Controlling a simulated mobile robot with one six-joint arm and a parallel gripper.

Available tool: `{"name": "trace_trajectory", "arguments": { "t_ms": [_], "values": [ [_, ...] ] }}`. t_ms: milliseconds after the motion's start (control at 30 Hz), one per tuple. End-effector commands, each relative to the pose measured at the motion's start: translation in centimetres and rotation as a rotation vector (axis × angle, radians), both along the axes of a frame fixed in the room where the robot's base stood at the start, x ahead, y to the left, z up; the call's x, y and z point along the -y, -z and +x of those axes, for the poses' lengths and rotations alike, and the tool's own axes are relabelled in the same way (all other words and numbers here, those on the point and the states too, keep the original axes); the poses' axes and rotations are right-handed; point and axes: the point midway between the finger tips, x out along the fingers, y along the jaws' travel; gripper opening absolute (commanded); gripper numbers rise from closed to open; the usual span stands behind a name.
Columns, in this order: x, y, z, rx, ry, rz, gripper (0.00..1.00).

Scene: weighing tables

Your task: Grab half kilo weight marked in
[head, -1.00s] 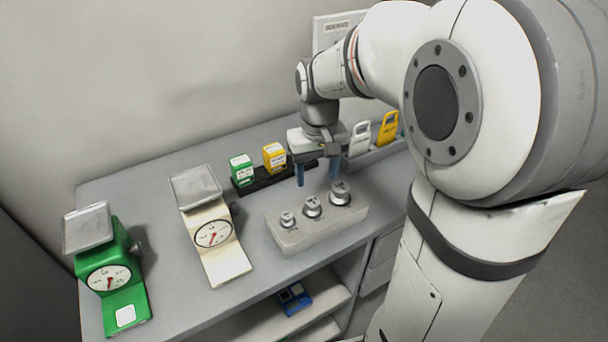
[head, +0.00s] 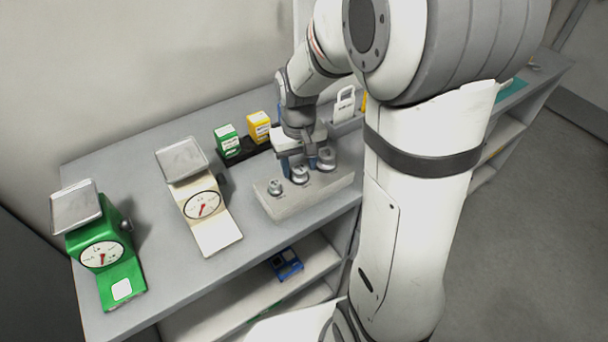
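Three silver weights with knobs stand in a pale block (head: 310,200) near the table's front edge: a small one (head: 275,188) at the left, a middle one (head: 300,175), and a large one (head: 326,159) at the right. Their markings are too small to read. My gripper (head: 298,165) points down over the block with its blue fingers apart. The fingers are close behind and above the middle weight, one toward each side of it. I cannot tell whether they touch it. Part of the large weight is near the right finger.
A cream scale (head: 217,232) and a green scale (head: 120,285) stand to the left. A green box (head: 227,139) and a yellow box (head: 259,127) stand in a black holder behind. A white tag (head: 345,103) is at the back right. A blue item (head: 287,263) lies on the shelf below.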

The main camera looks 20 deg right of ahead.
Motion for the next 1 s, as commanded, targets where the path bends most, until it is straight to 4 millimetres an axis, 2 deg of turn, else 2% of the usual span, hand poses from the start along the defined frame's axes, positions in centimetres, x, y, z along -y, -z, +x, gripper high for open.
{"name": "trace_trajectory", "arguments": {
  "t_ms": [67, 567, 867, 1000],
  "values": [
    [-0.02, -0.02, 0.01, 0.0, 0.0, 0.0, 0.41],
    [-0.06, -0.03, 0.0, 0.0, -0.001, 0.0, 0.0],
    [-0.08, -0.1, 0.04, 0.002, -0.002, 0.0, 0.0],
    [-0.1, -0.85, 0.11, 0.005, -0.002, 0.0, 0.0]
  ]
}}
